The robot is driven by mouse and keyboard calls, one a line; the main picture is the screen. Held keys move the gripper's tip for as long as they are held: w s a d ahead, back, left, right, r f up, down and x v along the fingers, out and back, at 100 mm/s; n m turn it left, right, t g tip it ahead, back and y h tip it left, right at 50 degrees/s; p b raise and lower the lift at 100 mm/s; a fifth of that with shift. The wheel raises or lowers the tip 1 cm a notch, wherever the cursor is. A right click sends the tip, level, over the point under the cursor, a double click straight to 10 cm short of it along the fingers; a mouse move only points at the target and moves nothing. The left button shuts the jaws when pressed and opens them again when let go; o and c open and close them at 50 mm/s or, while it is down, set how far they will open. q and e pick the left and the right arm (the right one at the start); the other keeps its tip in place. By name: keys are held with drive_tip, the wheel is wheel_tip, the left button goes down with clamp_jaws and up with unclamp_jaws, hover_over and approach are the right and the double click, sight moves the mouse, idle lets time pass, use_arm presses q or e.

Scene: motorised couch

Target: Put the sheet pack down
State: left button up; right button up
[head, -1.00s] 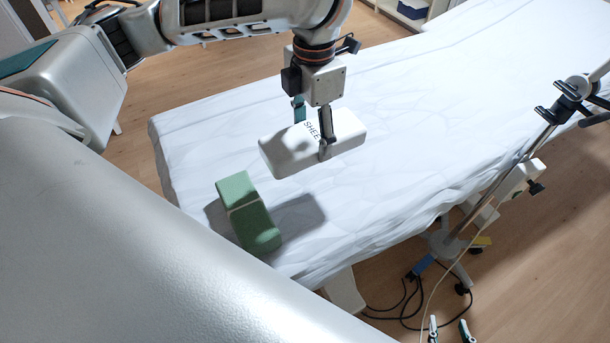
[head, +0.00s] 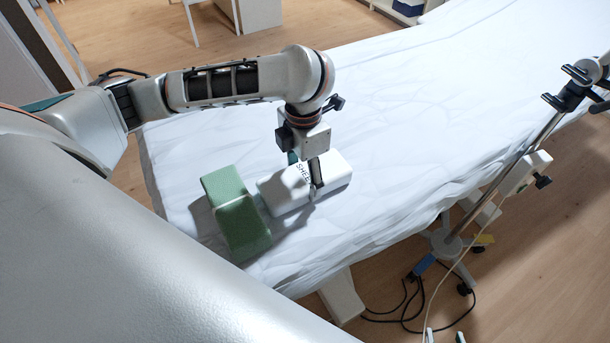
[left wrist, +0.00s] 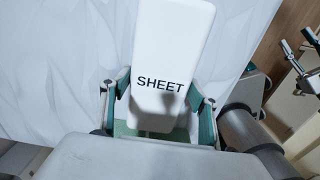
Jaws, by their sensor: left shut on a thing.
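The white sheet pack (head: 333,176) is a flat, rounded block lettered SHEET. My left gripper (head: 304,177) is shut across its middle and holds it level over the near end of the white-covered couch (head: 420,110). The pack is very low, at or just above the cover; I cannot tell whether it touches. In the left wrist view the pack (left wrist: 170,45) lies between the two fingers (left wrist: 160,92). My right gripper (head: 444,337) shows only its fingertips at the bottom edge, apart with nothing between them.
A green block (head: 237,212) sits on the couch close to the pack's left end. A wheeled pole stand (head: 500,190) is along the couch's right side, with cables (head: 405,305) on the wooden floor. The couch cover beyond the pack is clear.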

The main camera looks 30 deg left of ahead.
sight(304, 175)
use_arm(q)
drive_tip(key=o, duration=1.2)
drive_tip(key=shift+f, duration=0.15)
drive_tip(key=shift+o, duration=0.2)
use_arm(e)
drive_tip(key=shift+w+r, duration=0.3)
drive_tip(key=shift+s+f, duration=0.1)
use_arm(q)
wheel_tip(304, 175, up, 12)
drive_tip(key=p, duration=0.4)
use_arm(e)
drive_tip(key=r, duration=0.4)
drive_tip(key=shift+a, duration=0.2)
drive_tip(key=shift+r, duration=0.1)
